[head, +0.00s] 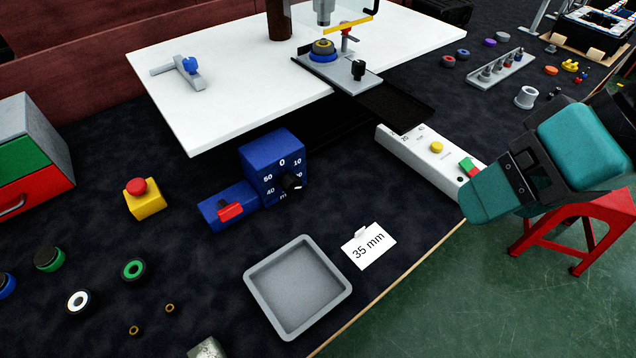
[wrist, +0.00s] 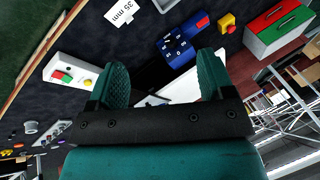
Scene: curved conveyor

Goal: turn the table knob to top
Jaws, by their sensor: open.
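My gripper (head: 486,198) is at the right of the head view, above the near end of a white control box (head: 408,151). In the wrist view my gripper (wrist: 162,82) has its two teal fingers wide apart with nothing between them. A black knob (head: 358,69) stands on the grey plate of the white table (head: 215,112). Another black knob (head: 291,183) is on the front of the blue dial box (head: 258,156), which has numbers around it. I cannot tell for certain which is the table knob. My gripper is apart from both.
The control box carries a yellow button (head: 436,147) and a green-red switch. A grey tray (head: 254,304), a 35 mm card (head: 369,246) and a yellow-red stop button (head: 143,197) are on the dark surface. A red stool (head: 590,222) stands beyond its right edge.

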